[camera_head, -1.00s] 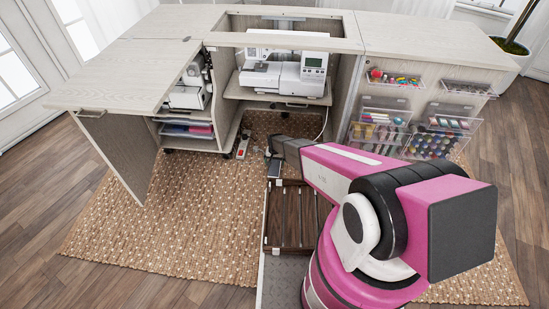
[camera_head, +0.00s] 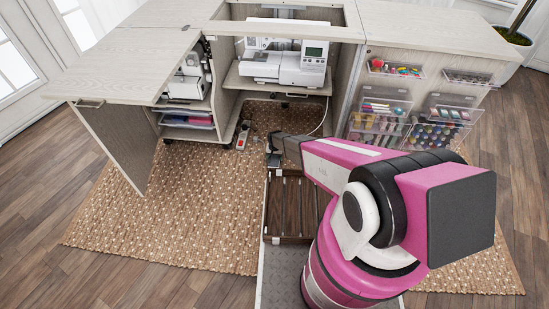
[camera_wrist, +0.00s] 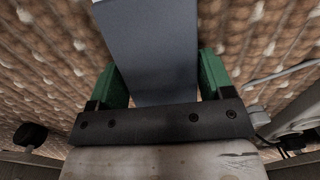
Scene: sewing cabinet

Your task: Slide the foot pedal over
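In the wrist view, a flat blue-grey slab (camera_wrist: 155,55), which I take to be the foot pedal, lies between the two green fingers of my gripper (camera_wrist: 162,80). The fingers are wide apart, one close along each side of it; whether both press on it cannot be told. Its far end runs out of the picture. In the head view, my gripper (camera_head: 274,150) is low over the rug in front of the cabinet's open middle bay, with a small dark shape (camera_head: 273,160) at its tip. The pedal is too small there to make out clearly.
The sewing cabinet (camera_head: 130,50) stands behind, with a white sewing machine (camera_head: 285,66) on its inner shelf. A small pale and red item (camera_head: 242,138) lies on the rug left of my gripper. A cable (camera_head: 323,120) hangs at right. The woven rug (camera_head: 170,215) is clear at left.

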